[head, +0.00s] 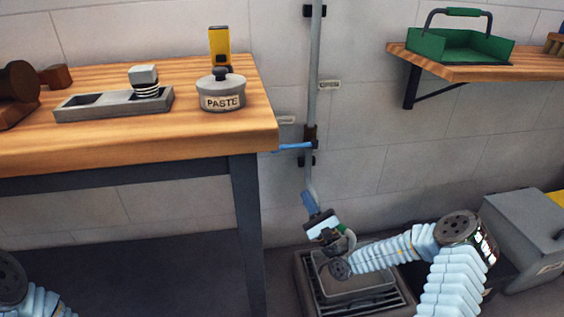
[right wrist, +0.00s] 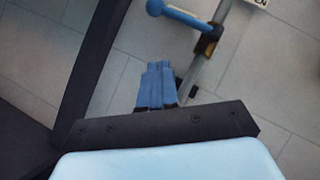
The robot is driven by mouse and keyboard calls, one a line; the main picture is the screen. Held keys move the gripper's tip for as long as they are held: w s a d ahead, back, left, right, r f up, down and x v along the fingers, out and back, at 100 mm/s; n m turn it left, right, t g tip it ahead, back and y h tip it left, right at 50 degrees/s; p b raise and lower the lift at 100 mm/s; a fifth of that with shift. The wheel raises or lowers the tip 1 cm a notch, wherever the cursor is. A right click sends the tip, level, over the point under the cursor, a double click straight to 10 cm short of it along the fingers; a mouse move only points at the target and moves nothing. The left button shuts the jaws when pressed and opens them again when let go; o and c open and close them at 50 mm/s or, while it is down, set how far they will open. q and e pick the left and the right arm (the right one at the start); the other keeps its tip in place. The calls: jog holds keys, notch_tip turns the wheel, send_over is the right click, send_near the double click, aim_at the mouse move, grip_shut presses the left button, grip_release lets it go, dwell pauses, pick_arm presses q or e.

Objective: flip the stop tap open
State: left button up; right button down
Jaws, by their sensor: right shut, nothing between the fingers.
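The stop tap has a blue lever (head: 295,147) on a dark and brownish body (head: 310,134), set on a vertical grey pipe (head: 314,60) against the wall. The lever lies about level and points left from the pipe, its end close to the workbench's corner. The right wrist view also shows the blue lever (right wrist: 185,17), with a rounded end, and the tap body (right wrist: 208,40). My right gripper (head: 308,196) is shut and empty, below the tap and apart from it. Its blue fingers (right wrist: 157,72) lie together in the right wrist view. My left gripper is out of view.
A small label reading OPEN (head: 329,85) is on the wall right of the pipe; another label (head: 286,120) is left of it. The wooden workbench (head: 200,136) stands close on the left, holding a paste pot (head: 221,95). A shelf (head: 460,66) hangs at upper right.

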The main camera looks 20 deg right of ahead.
aim_at(293, 146)
jog(key=s+a+r+x, duration=0.1)
jog(key=r+x, duration=0.1)
jog(key=x, duration=1.1)
jog(key=shift+s+a+b, duration=0.3)
jog(key=shift+b, duration=0.1)
